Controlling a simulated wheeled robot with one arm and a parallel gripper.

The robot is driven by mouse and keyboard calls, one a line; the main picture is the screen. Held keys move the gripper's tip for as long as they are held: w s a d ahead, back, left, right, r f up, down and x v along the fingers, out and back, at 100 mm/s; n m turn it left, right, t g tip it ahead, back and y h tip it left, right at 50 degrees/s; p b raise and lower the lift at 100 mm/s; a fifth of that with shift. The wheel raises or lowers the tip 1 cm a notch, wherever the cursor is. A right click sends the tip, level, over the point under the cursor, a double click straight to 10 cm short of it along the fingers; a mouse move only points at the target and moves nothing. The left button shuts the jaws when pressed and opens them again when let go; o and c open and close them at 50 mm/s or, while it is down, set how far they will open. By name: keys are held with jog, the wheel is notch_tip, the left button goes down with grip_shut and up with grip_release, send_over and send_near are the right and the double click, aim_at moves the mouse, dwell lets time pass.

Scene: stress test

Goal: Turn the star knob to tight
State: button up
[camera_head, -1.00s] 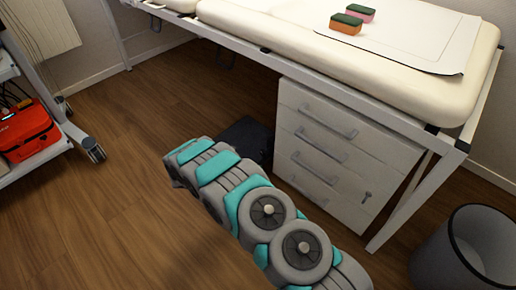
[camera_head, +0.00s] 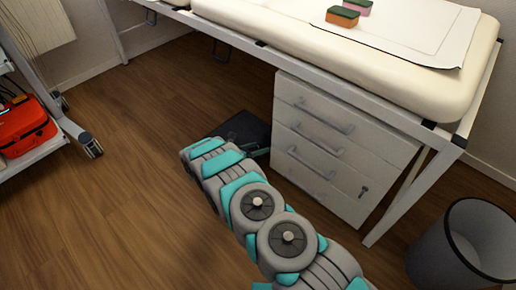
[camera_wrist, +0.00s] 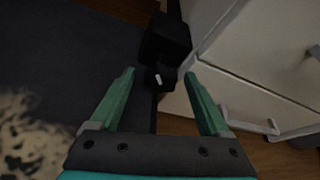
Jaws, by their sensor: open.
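My gripper (camera_wrist: 160,73) is open in the wrist view, with its two green fingers apart and nothing gripped. A small dark knob-like piece with a white mark, seemingly the star knob (camera_wrist: 163,80), shows between the fingertips. It sits beside a black block (camera_wrist: 166,40) on a dark post. Its star shape and any tight marking cannot be made out. I cannot tell whether the fingers touch it. In the head view a dark low object (camera_head: 240,130) lies on the floor beside the drawer cabinet, partly behind my arm, and the knob cannot be made out there.
The white drawer cabinet (camera_head: 335,150) stands close to the right of my gripper. The padded bench (camera_head: 400,75) overhangs it, with two sponges on top. A grey bin (camera_head: 470,245) is at right, a trolley with a red bag (camera_head: 25,125) at left. The wooden floor at left is clear.

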jog(key=shift+c, duration=0.2)
grip_shut()
dwell(0.4)
